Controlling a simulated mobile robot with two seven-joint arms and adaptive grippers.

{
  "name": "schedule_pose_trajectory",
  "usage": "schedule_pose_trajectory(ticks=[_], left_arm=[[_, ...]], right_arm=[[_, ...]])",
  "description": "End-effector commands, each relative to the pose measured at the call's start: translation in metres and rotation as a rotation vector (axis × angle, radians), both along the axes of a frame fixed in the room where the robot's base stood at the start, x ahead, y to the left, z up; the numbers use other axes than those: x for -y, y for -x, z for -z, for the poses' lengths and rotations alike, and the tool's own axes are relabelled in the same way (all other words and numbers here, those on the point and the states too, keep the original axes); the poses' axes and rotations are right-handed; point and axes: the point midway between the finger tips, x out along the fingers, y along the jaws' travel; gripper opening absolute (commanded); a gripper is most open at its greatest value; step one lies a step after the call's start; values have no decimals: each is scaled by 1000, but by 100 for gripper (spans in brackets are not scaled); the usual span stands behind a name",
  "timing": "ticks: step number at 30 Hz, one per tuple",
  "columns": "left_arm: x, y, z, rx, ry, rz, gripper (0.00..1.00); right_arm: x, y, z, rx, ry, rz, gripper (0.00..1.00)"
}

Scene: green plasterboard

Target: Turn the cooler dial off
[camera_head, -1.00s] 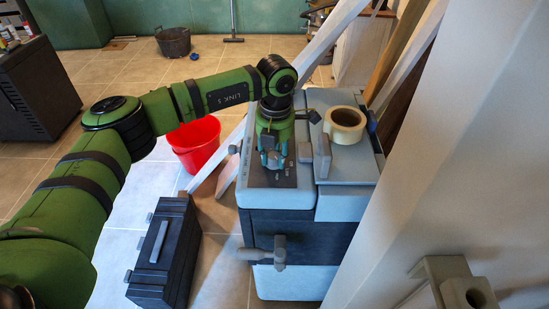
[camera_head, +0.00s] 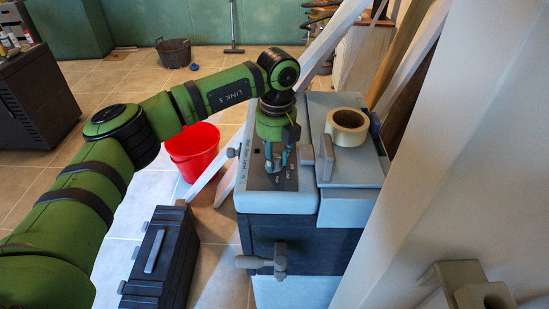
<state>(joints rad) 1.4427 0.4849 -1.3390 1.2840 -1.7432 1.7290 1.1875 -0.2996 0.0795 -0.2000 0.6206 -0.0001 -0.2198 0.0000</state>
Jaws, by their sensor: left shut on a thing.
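The cooler (camera_head: 277,203) is a grey-blue box with a dark front, standing right of centre. Its dark control panel (camera_head: 259,181) lies along the left of its top. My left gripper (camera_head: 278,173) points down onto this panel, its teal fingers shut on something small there. I take that to be the dial, but the fingers hide it and its setting cannot be read. My right gripper does not show.
A tape roll (camera_head: 347,127) sits on the cooler's lid. A grey handle (camera_head: 263,262) sticks out of its front. A black toolbox (camera_head: 160,258) and a red bucket (camera_head: 193,150) stand to the left. A pale post (camera_head: 455,130) blocks the right side.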

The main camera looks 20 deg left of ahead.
Motion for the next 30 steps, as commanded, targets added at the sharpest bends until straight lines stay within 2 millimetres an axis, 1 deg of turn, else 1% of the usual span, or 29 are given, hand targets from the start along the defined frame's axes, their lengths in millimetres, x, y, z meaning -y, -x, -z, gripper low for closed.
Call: schedule_pose_trajectory(ticks=[1,9,25,26,27,28,30], left_arm=[[1,3,5,-15,-1,-22,1],[1,4,5,-16,-1,-117,1],[2,4,5,-17,-2,-141,1],[2,4,5,-17,-2,-141,38],[2,4,5,-17,-2,-141,54],[2,4,5,-16,-3,-141,57],[2,3,4,-13,-1,-140,57]], right_arm=[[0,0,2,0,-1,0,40],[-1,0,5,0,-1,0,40],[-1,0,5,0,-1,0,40],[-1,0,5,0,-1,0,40],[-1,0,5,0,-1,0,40],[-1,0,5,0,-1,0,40],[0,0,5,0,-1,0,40]])
